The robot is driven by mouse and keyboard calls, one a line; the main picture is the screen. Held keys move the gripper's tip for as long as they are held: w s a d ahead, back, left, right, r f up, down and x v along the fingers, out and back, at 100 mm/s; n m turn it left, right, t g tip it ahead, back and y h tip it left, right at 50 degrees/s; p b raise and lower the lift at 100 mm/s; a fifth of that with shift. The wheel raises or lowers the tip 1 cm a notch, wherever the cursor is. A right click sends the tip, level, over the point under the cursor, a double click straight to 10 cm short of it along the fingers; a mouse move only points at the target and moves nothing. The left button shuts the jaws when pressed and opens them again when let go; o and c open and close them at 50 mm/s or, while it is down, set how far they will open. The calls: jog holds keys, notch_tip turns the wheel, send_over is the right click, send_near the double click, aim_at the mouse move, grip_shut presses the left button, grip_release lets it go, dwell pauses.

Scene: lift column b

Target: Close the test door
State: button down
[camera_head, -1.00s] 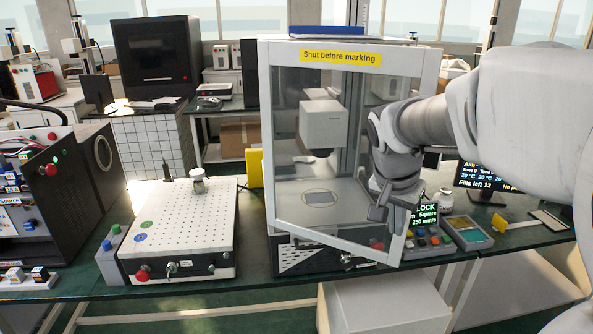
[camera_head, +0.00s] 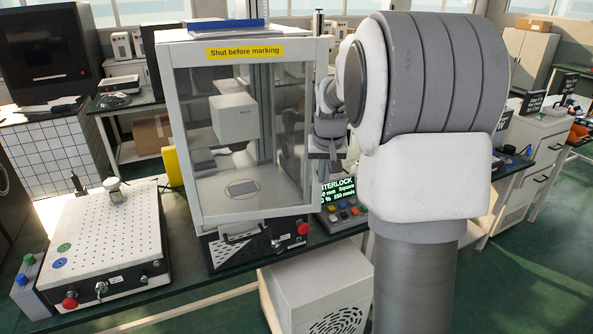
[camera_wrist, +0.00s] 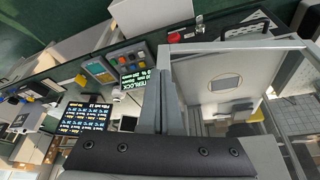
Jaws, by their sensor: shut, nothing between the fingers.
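The test door (camera_head: 187,150) is a glazed white-framed panel with a yellow "Shut before marking" label, on the front of the marking cabinet. In the head view it looks about parallel to the cabinet's base front; I cannot tell if a small gap is there. My gripper (camera_head: 324,158) is shut and empty, beside the door's right edge. In the wrist view its fingers (camera_wrist: 165,105) are together next to the white door frame (camera_wrist: 240,45). Whether they touch the frame is unclear. My arm hides part of the cabinet's right side.
A control box with coloured buttons (camera_head: 343,212) and an "INTERLOCK" screen (camera_head: 338,189) stand right of the cabinet, close to my gripper. A perforated plate unit (camera_head: 105,240) stands to the left. A white vented box (camera_head: 318,290) sits below the table.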

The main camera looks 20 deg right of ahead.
jog(key=w+d+n+y+p, duration=0.1)
jog(key=w+d+n+p, duration=0.1)
jog(key=w, duration=0.5)
jog(key=shift+n, duration=0.3)
jog(key=shift+s+d, duration=0.1)
